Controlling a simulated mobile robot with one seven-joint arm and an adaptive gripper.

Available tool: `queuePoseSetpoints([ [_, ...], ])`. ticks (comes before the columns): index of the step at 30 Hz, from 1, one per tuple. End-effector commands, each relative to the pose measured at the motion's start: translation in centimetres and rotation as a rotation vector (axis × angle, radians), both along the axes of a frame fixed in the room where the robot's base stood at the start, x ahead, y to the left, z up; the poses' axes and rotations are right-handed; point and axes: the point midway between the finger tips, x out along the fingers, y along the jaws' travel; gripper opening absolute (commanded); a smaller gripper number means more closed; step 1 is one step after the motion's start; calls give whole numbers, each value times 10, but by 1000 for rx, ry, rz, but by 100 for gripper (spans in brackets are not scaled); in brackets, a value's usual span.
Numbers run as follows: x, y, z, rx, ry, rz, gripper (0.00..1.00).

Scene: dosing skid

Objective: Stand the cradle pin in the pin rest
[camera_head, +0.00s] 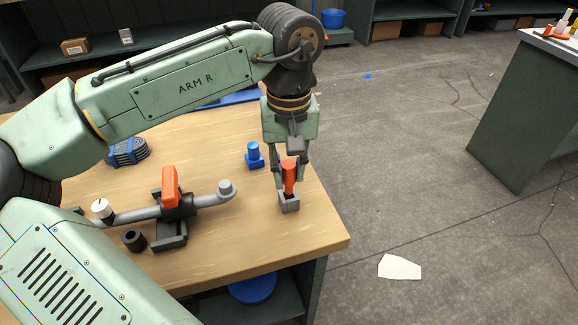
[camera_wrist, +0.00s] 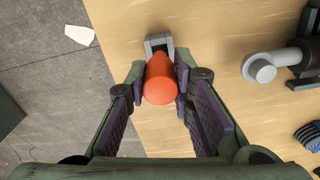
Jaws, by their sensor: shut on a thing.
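The orange cradle pin (camera_head: 289,175) is upright between the fingers of my gripper (camera_head: 289,178), which is shut on it. In the wrist view the pin's round orange top (camera_wrist: 160,90) shows between the two finger pads of my gripper (camera_wrist: 160,88). The grey pin rest (camera_head: 289,204) stands near the table's right edge, directly under the pin. It also shows in the wrist view (camera_wrist: 157,41), just beyond the pin. The pin's lower end is at the rest's opening; how deep it sits I cannot tell.
A blue part (camera_head: 254,155) stands left of my gripper. A grey pipe with an orange-handled valve (camera_head: 171,187) lies on a dark cradle further left. A black cup (camera_head: 134,240) and a coiled blue hose (camera_head: 128,152) are also on the wooden table (camera_head: 250,262). Floor lies right of the table edge.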

Motion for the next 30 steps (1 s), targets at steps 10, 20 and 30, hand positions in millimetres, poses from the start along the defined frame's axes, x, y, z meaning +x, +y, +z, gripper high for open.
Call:
queuePoseSetpoints([
  [10,0,-1,-11,-1,1,-2,0],
  [20,0,0,-11,0,1,-1,35],
  [30,0,0,-11,0,1,0,42],
])
